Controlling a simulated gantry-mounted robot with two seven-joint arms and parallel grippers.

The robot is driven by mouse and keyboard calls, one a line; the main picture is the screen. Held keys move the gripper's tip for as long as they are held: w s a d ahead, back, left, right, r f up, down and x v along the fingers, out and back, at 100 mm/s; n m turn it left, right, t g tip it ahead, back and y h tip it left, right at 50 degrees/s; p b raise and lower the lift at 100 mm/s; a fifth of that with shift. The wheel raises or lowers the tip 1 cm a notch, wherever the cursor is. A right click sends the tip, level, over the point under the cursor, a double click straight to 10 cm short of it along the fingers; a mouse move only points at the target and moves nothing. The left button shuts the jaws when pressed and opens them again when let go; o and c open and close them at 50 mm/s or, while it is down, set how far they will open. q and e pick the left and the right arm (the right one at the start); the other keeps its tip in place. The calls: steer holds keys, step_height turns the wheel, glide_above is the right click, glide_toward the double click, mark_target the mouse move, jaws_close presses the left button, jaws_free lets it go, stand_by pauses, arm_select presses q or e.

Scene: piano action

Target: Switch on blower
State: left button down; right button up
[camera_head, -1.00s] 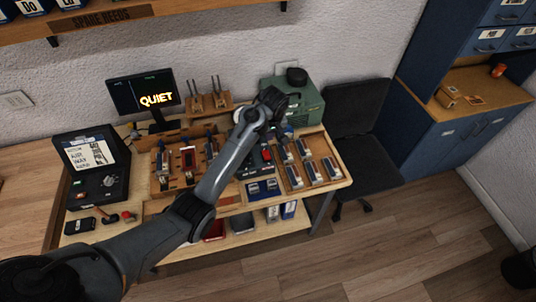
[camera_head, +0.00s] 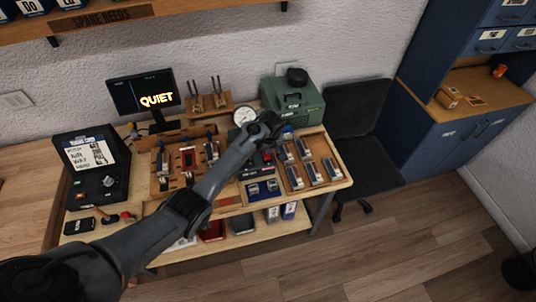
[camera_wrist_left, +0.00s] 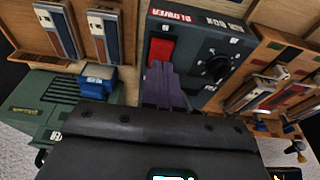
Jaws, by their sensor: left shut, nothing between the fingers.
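The dark control box (camera_wrist_left: 222,50) fills the upper middle of the left wrist view, with a red BLOWER label (camera_wrist_left: 170,15), a red switch (camera_wrist_left: 160,51) and a black round knob (camera_wrist_left: 216,66). My left gripper (camera_wrist_left: 163,72) is shut and empty, its fingers in front of the box just below the red switch in the picture; I cannot tell whether they touch it. In the head view my left gripper (camera_head: 270,128) is over the back of the bench, and the box (camera_head: 262,158) is partly hidden by my arm. My right gripper is not in view.
A green machine (camera_head: 296,108) stands behind at the bench's back right. A monitor (camera_head: 143,95) reads QUIET. A round white gauge (camera_head: 244,116) is left of my gripper. Reed blocks (camera_head: 312,172) lie in a wooden tray right of the box. A dark chair (camera_head: 362,150) stands to the right.

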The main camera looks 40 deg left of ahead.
mark_target(268, 157)
arm_select(q)
steer(key=shift+s+d+f, duration=0.15)
steer(key=shift+f, duration=1.2)
steer(key=shift+f, duration=0.1)
steer(key=shift+s+d+f+y, duration=0.1)
steer(key=shift+d+f+y, duration=0.1)
steer(key=shift+y, duration=0.1)
steer(key=shift+a, duration=0.1)
steer(key=shift+a+r, duration=0.15)
steer(key=shift+w+a+r, duration=0.3)
steer(key=shift+w+a, duration=0.15)
steer(key=shift+r, duration=0.1)
